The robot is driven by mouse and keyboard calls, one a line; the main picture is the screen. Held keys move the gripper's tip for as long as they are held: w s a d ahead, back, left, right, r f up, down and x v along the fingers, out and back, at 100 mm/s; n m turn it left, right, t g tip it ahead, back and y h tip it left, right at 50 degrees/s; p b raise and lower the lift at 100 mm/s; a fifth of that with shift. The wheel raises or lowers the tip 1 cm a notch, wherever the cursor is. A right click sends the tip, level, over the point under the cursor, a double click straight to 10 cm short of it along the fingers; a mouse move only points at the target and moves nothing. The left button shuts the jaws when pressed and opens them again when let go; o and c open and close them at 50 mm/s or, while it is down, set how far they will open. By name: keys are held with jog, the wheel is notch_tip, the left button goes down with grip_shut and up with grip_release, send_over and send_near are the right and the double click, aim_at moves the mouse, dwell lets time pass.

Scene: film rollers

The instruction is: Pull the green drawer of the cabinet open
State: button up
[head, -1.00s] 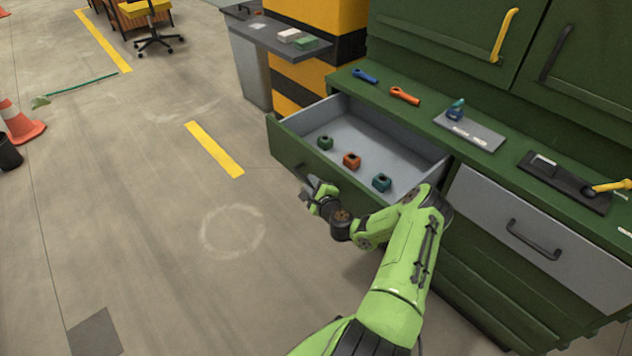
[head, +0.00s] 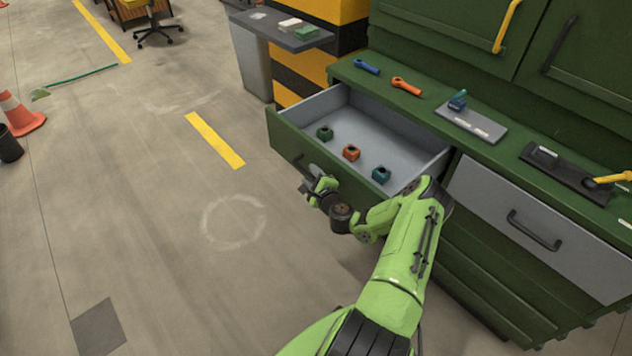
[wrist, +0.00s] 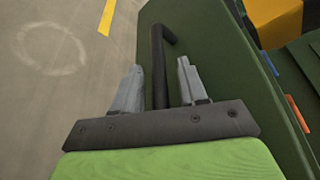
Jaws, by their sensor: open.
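The green drawer (head: 290,148) of the cabinet stands pulled out, and its grey inside shows. Its green front also shows in the wrist view (wrist: 215,60). Its dark bar handle (wrist: 158,60) lies between the two fingers of my gripper (wrist: 155,85) in the wrist view. The fingers are apart, with a gap on either side of the handle. In the head view my gripper (head: 310,187) is at the drawer front, and the arm partly hides the front's right part.
A green, an orange and a teal block (head: 381,174) lie in the drawer. A grey drawer (head: 530,215) to the right is shut. Tools lie on the green countertop (head: 430,118). A striped yellow-black pillar (head: 290,85) stands behind. The floor to the left is clear near the drawer.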

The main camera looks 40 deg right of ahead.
jog(key=p+v, duration=0.2)
jog(key=v, duration=1.3)
jog(key=shift+s, duration=0.25)
jog(key=w+a+r+n+g+y+p, duration=0.1)
jog(key=a+r+n+g+y+p, duration=0.1)
jog(key=a+r+n+g+y, duration=0.55)
jog(key=w+a+r+n+y+p, duration=0.2)
jog(key=a+r+n+y, duration=0.45)
jog(key=a+n, duration=0.7)
jog(key=s+a+r+n+g+h+p, duration=0.1)
jog(key=s+a+r+n+h+p, duration=0.2)
jog(key=s+r, duration=1.6)
notch_tip(320, 180, up, 4)
jog(key=n+h, duration=0.3)
jog(key=h, duration=0.3)
jog(key=shift+a+n+g+p, duration=0.25)
jog(key=shift+n+g+p, duration=0.05)
jog(key=shift+n+g, duration=0.1)
